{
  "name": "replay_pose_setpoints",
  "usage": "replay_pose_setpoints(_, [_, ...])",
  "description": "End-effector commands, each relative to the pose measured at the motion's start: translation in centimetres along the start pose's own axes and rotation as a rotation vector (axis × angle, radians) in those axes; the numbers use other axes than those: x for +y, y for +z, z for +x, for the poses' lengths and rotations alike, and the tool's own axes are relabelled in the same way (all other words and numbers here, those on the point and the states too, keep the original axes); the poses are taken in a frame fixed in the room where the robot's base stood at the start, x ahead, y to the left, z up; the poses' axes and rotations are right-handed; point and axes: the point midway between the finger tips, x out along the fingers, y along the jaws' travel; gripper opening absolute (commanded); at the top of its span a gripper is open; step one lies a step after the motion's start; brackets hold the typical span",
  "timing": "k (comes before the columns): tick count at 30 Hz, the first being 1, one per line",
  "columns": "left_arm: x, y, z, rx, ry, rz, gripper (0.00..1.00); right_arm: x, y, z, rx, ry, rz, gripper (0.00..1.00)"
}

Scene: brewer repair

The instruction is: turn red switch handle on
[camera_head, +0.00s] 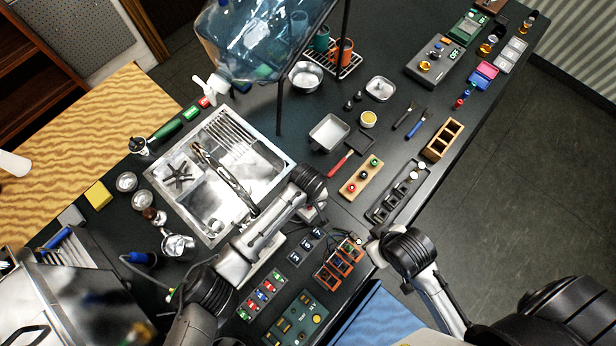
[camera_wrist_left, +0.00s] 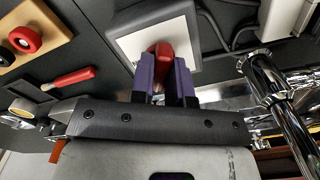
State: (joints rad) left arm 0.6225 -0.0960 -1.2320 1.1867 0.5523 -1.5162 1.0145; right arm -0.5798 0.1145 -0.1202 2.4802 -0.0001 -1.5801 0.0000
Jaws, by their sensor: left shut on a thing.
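The red switch handle (camera_wrist_left: 160,50) is in the left wrist view, in front of a white plate on a dark-edged box (camera_wrist_left: 130,35). My left gripper (camera_wrist_left: 164,80) has purple fingers, one on each side of the handle, and is shut on it. In the head view my left gripper (camera_head: 314,206) is beside the sink's right corner, and the arm largely hides the switch there. My right gripper (camera_head: 372,250) is in the head view, near the counter's front edge by an orange rack. Its fingers are too small to read.
The steel sink (camera_head: 270,160) with its faucet (camera_wrist_left: 265,80) is close to my left gripper. A wooden block with coloured knobs (camera_head: 350,190) and a red-handled tool (camera_head: 340,164) lie nearby. An orange rack (camera_head: 328,277) stands by my right gripper. Dark counter shows between items.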

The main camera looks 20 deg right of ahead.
Motion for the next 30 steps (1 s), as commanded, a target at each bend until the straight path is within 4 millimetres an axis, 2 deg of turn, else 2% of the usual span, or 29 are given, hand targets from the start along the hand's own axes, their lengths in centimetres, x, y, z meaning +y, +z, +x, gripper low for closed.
replay_pose_setpoints(1, [0.0, 0.1, -0.4, -0.005, 0.000, 0.041, 0.00, 0.1, -0.2, -0.8, 0.000, 0.001, -0.001, 0.00])
replay_pose_setpoints(12, [0.1, 0.1, -0.2, -0.003, 0.001, 0.393, 0.00, 0.4, -0.8, -2.7, -0.002, 0.008, -0.010, 0.00])
replay_pose_setpoints(30, [0.0, 0.0, -0.1, -0.002, 0.001, 0.892, 0.00, 0.2, -1.4, -4.4, -0.001, 0.001, -0.001, 0.00])
